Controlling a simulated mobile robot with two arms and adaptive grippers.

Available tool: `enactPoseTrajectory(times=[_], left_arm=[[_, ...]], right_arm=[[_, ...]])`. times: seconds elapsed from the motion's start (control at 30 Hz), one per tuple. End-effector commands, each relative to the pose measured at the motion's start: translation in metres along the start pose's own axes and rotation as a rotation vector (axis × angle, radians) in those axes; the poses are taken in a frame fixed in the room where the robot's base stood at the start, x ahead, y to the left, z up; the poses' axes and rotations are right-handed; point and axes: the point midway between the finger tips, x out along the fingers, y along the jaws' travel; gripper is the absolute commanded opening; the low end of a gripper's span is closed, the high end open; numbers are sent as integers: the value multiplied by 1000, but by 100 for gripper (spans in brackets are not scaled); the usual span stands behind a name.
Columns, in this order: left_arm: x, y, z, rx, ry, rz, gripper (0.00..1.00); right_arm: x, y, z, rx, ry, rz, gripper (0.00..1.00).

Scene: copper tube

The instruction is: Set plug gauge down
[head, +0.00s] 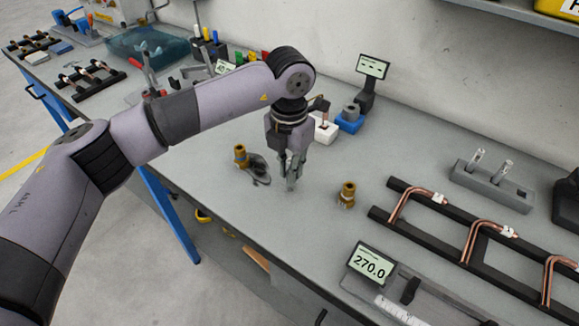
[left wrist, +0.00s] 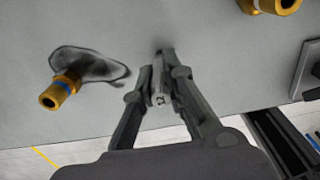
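My left gripper (head: 291,178) points down over the middle of the grey bench, between two brass fittings. In the left wrist view its fingers (left wrist: 161,88) are closed around a small grey metal plug gauge (left wrist: 159,99), whose marked end faces the camera. The gauge's tip is close to the bench top; I cannot tell whether it touches. A grey gauge block (head: 492,187) on the right holds two upright pale metal gauges (head: 476,160) and has a dark empty-looking spot at its right end. My right gripper is not in view.
A brass fitting (head: 240,157) with a blue band lies by a dark patch (head: 260,172) left of the gripper. Another brass fitting (head: 347,195) stands to the right.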

Motion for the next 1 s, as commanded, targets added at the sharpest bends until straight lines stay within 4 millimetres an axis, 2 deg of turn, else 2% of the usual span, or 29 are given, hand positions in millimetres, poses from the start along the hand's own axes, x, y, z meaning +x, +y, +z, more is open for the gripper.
enactPoseTrajectory(times=[0.3,0.57,0.7,0.83,1.0], left_arm=[[0,0,0,-1,0,0,31],[0,0,0,-1,0,0,31],[-7,0,0,-1,-1,0,31],[-26,0,1,-1,-4,2,31],[-65,0,1,-1,-5,2,31]], right_arm=[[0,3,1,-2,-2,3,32],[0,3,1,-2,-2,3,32],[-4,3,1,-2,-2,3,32],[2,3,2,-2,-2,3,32],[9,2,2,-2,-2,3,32]])
